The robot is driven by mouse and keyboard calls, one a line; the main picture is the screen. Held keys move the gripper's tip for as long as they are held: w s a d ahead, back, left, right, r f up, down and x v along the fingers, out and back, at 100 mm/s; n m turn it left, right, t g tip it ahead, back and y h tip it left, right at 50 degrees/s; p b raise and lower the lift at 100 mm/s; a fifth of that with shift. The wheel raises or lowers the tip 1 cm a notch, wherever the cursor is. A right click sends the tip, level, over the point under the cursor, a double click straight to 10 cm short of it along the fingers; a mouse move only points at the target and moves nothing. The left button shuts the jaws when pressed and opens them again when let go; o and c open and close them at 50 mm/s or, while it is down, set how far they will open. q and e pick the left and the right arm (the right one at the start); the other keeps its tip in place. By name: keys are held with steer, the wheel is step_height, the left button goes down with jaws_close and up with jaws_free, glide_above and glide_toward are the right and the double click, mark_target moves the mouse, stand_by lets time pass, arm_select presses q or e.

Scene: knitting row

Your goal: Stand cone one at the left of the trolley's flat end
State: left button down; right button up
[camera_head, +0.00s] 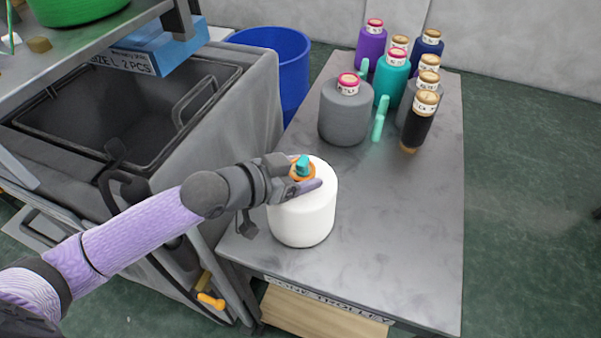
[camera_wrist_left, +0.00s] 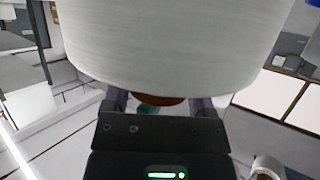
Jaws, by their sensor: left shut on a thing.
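A white yarn cone (camera_head: 303,220) is at the left of the near, flat end of the grey trolley top (camera_head: 400,240). It is upright, with an orange-brown collar and a teal piece at its tip. My left gripper (camera_head: 304,178) is shut on the cone's narrow top from the left. In the left wrist view the white cone (camera_wrist_left: 175,40) fills the upper middle, its brown tip between the fingers. The cone's base looks on the trolley or very close above it; I cannot tell which. No number on it is readable. My right gripper is not in view.
Several cones stand at the trolley's far part, including a large grey one (camera_head: 343,113) and a black one (camera_head: 419,123). Short teal pegs (camera_head: 379,120) rise among them. A blue bin (camera_head: 277,62) and a grey cart (camera_head: 160,150) are left. The trolley's near right is clear.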

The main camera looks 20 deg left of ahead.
arm_select(q)
jaws_free()
steer(key=shift+f, duration=0.1)
steer(key=shift+r, duration=0.2)
steer(key=p+v, duration=0.5)
steer(key=v, duration=0.7)
steer(key=shift+f, duration=0.15)
